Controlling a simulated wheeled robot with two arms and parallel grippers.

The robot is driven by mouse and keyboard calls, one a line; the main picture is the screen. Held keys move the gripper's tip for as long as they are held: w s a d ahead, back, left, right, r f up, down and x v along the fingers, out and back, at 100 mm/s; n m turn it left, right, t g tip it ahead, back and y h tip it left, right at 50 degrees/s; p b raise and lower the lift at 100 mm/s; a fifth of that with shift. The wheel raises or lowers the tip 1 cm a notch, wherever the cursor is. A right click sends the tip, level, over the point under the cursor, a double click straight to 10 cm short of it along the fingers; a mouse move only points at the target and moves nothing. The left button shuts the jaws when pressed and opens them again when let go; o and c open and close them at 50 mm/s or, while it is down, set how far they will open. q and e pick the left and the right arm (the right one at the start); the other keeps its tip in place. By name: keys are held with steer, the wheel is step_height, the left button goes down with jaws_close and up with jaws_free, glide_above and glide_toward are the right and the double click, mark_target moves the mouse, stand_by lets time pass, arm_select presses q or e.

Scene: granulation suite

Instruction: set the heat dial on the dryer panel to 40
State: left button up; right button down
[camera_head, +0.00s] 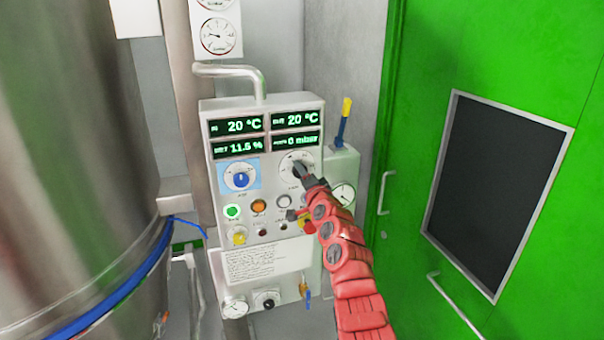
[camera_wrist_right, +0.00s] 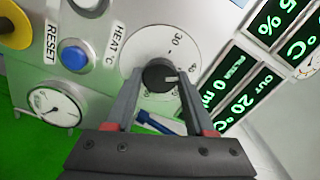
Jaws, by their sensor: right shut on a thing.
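The dryer panel (camera_head: 207,190) is a pale box with lit displays reading 20 °C, 20 °C, 11.5 % and 0 mbar. Its heat dial is a black knob (camera_wrist_right: 157,75) on a white round scale (camera_wrist_right: 140,48) labelled HEAT °C, with 30 and 40 legible. The knob's pale pointer mark faces the right of the wrist view, close to the 40. My right gripper (camera_head: 300,174) is shut on the knob, a finger on each side; it also shows in the wrist view (camera_wrist_right: 160,82). In the head view it hides part of the dial. My left gripper is not in view.
A blue dial (camera_head: 240,177) sits left of the heat dial. Below are a green button (camera_head: 232,211), an orange button (camera_head: 259,206) and a blue RESET button (camera_wrist_right: 74,55). A gauge (camera_head: 344,194) is at right. A steel vessel (camera_head: 75,140) and a green door (camera_head: 500,60) flank the panel.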

stand_by(0.4)
steer(key=shift+c, duration=1.3)
jaws_free()
steer(key=b+v, duration=0.5)
steer(key=v, duration=1.2)
steer(key=shift+s+b, duration=0.2)
steer(key=shift+b, duration=0.2)
steer(key=shift+d, duration=0.1)
